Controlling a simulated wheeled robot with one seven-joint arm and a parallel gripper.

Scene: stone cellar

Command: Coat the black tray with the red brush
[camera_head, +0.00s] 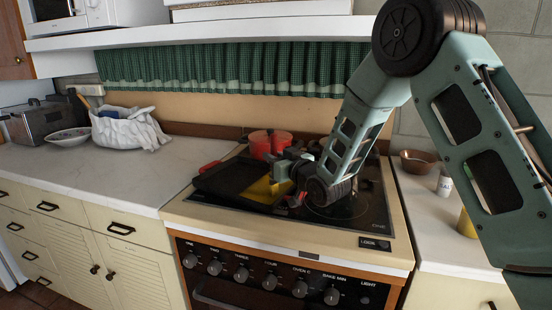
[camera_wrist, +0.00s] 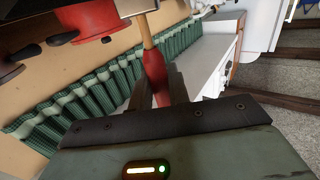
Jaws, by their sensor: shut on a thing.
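The black tray (camera_head: 222,180) lies on the left of the stove top, with a yellow patch (camera_head: 262,190) at its right side; I cannot tell whether this is coating or a separate thing. My gripper (camera_head: 284,171) is low over the tray's right side. In the wrist view my gripper (camera_wrist: 158,92) is shut on the red handle of the brush (camera_wrist: 154,68). Its wooden shaft (camera_wrist: 147,32) runs up beyond the fingers. The brush's far end is partly cut off at the top edge. The arm hides part of the stove behind it.
Red pots (camera_head: 268,142) stand at the back of the stove, close behind my gripper. A white bag (camera_head: 125,130), a plate (camera_head: 68,136) and a toaster (camera_head: 42,122) are on the left counter. A copper bowl (camera_head: 417,162) is on the right counter. The left counter's front is clear.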

